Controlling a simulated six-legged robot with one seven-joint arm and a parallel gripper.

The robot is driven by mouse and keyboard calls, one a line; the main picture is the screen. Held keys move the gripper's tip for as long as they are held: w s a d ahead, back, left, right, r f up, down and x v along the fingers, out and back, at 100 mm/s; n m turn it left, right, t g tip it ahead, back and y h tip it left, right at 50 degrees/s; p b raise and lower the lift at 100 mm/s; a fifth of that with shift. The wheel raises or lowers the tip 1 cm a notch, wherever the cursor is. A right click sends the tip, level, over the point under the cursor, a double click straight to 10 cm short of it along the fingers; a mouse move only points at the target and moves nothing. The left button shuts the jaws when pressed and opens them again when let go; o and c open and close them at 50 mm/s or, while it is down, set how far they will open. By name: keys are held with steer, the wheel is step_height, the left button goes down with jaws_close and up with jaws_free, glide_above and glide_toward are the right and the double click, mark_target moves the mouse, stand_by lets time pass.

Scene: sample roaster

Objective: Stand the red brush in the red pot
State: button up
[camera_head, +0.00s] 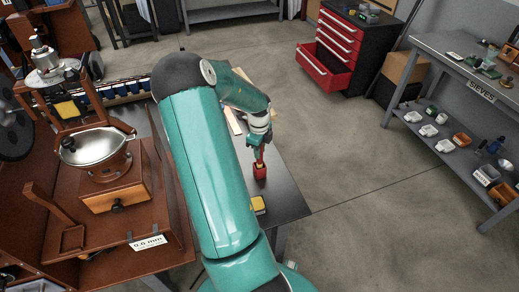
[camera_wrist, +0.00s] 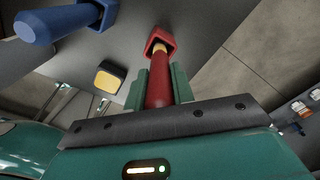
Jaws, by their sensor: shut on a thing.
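My gripper (camera_head: 261,143) is over the dark table and points down. In the wrist view its two green fingers (camera_wrist: 161,88) are closed on the handle of the red brush (camera_wrist: 159,78). The red pot (camera_head: 260,172) stands on the table directly below the brush; it also shows in the wrist view (camera_wrist: 151,46). The brush (camera_head: 259,156) is roughly upright, and its pale yellow collar is at the pot's mouth. The bristles are hidden, apparently inside the pot; I cannot tell how deep they are.
A blue brush (camera_wrist: 55,22) leans out at the top left of the wrist view. A dark block with a yellow top (camera_wrist: 109,78) lies on the table (camera_head: 286,200) near the red pot. A wooden grinder (camera_head: 115,190) stands at left. Open floor lies to the right.

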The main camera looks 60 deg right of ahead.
steer(key=shift+f, duration=0.15)
steer(key=shift+f, duration=0.65)
steer(key=shift+f, duration=0.35)
steer(key=shift+f, duration=0.35)
steer(key=o, duration=1.1)
steer(key=shift+c, duration=0.2)
step_height(320, 180, up, 14)
steer(key=shift+w+f, duration=0.1)
steer(key=shift+w, duration=0.05)
